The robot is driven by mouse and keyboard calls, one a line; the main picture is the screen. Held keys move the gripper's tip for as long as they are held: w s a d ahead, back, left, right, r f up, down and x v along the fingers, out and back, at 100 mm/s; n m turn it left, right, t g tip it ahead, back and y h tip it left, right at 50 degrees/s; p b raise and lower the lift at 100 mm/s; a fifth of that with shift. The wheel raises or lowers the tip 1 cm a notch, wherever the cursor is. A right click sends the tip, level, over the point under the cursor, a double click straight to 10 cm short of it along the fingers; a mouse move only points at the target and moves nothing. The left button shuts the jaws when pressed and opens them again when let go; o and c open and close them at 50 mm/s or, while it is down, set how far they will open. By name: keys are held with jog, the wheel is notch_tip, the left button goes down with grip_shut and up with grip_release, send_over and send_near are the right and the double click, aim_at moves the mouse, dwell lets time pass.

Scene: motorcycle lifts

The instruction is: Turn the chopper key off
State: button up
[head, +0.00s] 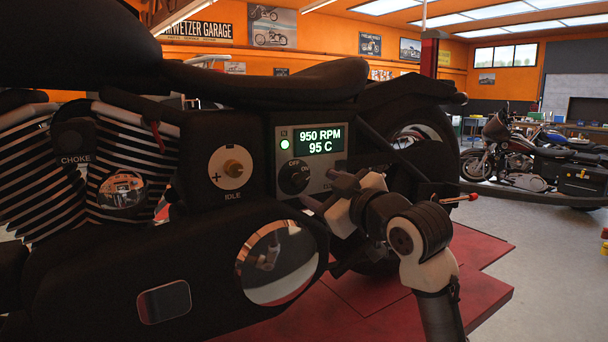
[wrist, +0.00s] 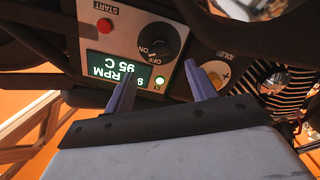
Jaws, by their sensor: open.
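The chopper key is a round black knob (head: 294,177) on a grey panel with OFF and ON marks. In the wrist view the picture is upside down and the knob (wrist: 158,40) lies just beyond my fingertips.
An idle dial (head: 231,167) is left of the panel, and a choke knob (head: 72,137) is further left. A red start button (wrist: 104,25) shows in the wrist view. The seat (head: 300,82) overhangs the panel. Another motorcycle (head: 510,160) stands at the right, across open floor.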

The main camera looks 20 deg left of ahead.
aim_at(303, 180)
jog(key=p+x, duration=0.2)
jog(key=x, duration=0.5)
jog(key=shift+w+a, duration=0.1)
